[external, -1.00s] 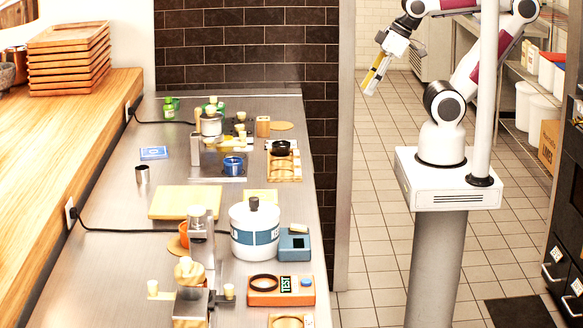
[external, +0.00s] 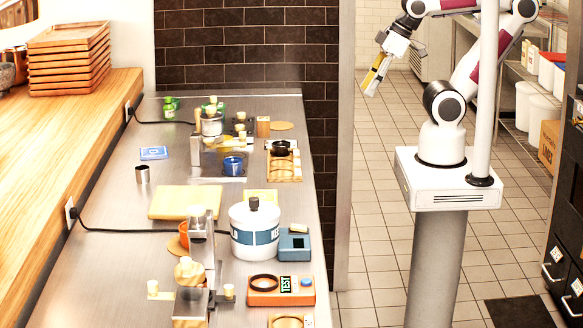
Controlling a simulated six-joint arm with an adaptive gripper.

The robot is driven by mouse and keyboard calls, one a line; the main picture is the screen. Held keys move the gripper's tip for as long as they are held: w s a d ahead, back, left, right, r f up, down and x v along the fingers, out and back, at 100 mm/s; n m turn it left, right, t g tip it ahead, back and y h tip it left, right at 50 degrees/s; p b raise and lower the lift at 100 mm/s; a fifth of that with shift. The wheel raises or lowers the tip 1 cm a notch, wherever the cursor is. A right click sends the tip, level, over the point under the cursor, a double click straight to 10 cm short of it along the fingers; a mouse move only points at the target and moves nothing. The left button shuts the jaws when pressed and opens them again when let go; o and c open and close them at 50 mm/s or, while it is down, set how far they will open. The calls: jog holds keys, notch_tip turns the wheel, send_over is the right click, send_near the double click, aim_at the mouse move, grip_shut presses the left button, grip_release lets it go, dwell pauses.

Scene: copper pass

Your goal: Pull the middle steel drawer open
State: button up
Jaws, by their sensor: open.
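My gripper (external: 372,86) hangs in the air at the upper middle, pointing down and left, with yellow pads between dark parts. It is open and touches nothing. At the right edge stands a dark cabinet (external: 570,235), cut off by the picture. It has drawer-like fronts with pale labels and bar handles, one handle (external: 553,272) and another (external: 571,310) lower right. My gripper is far to the left of and above these handles. I cannot tell which front is the middle steel drawer. No front visibly stands open.
A steel counter (external: 110,255) on the left holds a white pot (external: 255,232), an orange device (external: 281,291), a wooden board (external: 185,202) and small cups. A dark mat (external: 518,312) lies on the tiled floor. Shelves with white bins (external: 543,116) stand behind my arm.

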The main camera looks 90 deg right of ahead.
jog(key=s+a+f+n+g+y, duration=0.1)
jog(key=s+a+f+n+g, duration=0.15)
jog(key=a+f, duration=1.15)
jog(key=s+a+f+n+g+y, duration=0.1)
jog(key=a+f+n+g, duration=0.25)
jog(key=a+f, duration=1.1)
jog(key=s+a+f+m+t, duration=0.1)
jog(key=a+f+t, duration=0.3)
jog(key=f, duration=0.5)
jog(key=a+f+m+t, duration=0.1)
jog(key=a+f, duration=0.5)
jog(key=f, duration=0.4)
jog(key=w+d+m+t+h, duration=0.1)
jog(key=w+d+m+t, duration=0.15)
jog(key=w+t, duration=0.45)
jog(key=w+r+m+t, duration=0.1)
jog(key=w+r+t, duration=0.1)
jog(key=r, duration=0.5)
jog(key=w+d+r+t+h, duration=0.1)
jog(key=w+r+t, duration=0.1)
jog(key=r+t, duration=0.2)
notch_tip(320, 180, up, 3)
jog(key=shift+d+r+m, duration=0.1)
jog(key=shift+d+m, duration=0.2)
jog(key=shift+m, duration=0.05)
